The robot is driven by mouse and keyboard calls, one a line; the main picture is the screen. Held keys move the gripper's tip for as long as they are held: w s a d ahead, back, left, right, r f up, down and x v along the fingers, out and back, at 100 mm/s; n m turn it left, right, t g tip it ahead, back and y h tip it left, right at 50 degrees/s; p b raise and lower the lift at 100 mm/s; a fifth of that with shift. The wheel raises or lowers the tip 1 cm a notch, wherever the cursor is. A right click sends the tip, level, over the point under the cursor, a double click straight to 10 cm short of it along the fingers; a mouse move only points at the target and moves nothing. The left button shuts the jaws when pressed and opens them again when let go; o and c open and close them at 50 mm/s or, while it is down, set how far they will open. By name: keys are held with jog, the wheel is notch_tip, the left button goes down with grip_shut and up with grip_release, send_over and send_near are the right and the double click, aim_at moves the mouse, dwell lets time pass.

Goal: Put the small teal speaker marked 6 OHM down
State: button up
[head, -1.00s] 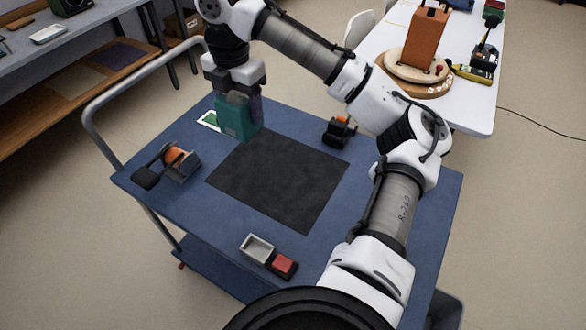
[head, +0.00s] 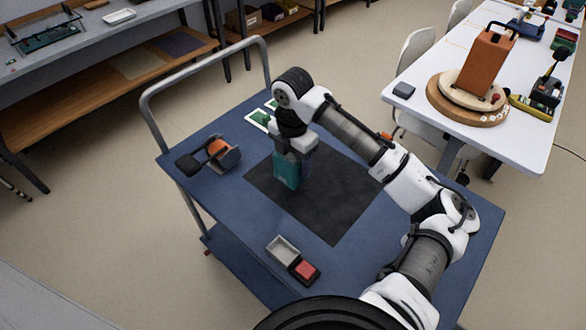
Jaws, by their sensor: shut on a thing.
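The small teal speaker (head: 286,170) is in my gripper (head: 291,158), which is shut on it. It hangs upright below the gripper, over the upper left part of the black mat (head: 335,215) on the blue cart (head: 230,228). I cannot tell whether its bottom touches the mat. The 6 OHM marking is not readable from here. My arm hides part of the mat's right side and the cart top behind it.
A black and orange device (head: 216,155) stands left of the mat. A grey tray (head: 283,248) and a red block (head: 305,270) lie near the front edge. Green and white cards (head: 260,118) lie behind the gripper. The mat's front part is clear.

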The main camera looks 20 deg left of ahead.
jog(key=shift+f+p, duration=0.3)
jog(key=shift+f, duration=1.95)
jog(key=shift+f, duration=0.15)
jog(key=o, duration=1.4)
notch_tip(320, 180, up, 12)
jog(key=shift+r+b, duration=0.15)
jog(key=shift+b, duration=0.85)
